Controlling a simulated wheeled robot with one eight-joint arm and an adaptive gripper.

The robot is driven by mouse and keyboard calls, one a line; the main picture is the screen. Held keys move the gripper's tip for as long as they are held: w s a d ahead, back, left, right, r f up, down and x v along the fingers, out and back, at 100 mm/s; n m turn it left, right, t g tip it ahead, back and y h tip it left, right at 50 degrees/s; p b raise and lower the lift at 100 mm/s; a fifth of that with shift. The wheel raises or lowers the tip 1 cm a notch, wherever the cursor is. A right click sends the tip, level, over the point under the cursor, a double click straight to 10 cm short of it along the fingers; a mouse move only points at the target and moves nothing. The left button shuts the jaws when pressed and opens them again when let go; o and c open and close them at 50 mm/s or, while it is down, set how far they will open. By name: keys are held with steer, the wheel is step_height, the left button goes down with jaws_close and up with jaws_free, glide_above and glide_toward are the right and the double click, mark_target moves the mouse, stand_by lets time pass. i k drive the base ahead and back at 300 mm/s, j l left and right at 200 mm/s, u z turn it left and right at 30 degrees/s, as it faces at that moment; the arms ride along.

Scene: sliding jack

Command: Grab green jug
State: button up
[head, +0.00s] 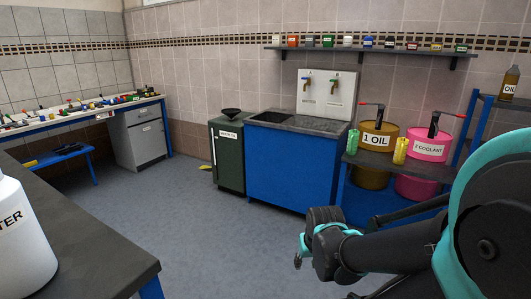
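A small green container (352,142), which may be the green jug, stands at the left front of the barrel shelf, just left of the "1 OIL" barrel. A yellow-green container (400,151) stands to its right between the two barrels. Their exact shapes are too small to tell. My gripper (308,258), dark with teal parts, is low in the lower middle of the head view. It is apart from both containers, in front of the blue sink cabinet and the floor. The picture does not show clearly whether its fingers are open.
The golden "1 OIL" barrel (377,135) and the pink "COOLANT" barrel (427,147) have levers on top. A blue sink cabinet (288,165) and green cabinet (228,157) stand at the wall. A dark table (75,230) with a white jug (20,245) is left. Floor between is clear.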

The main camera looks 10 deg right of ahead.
mark_target(353, 134)
steer(key=i, duration=2.35)
steer(key=i+z, duration=0.35)
steer(key=i+j+z, duration=0.2)
steer(key=i+z, duration=0.15)
steer(key=i+j+z, duration=0.2)
steer(key=z, duration=0.15)
steer(key=i, duration=0.1)
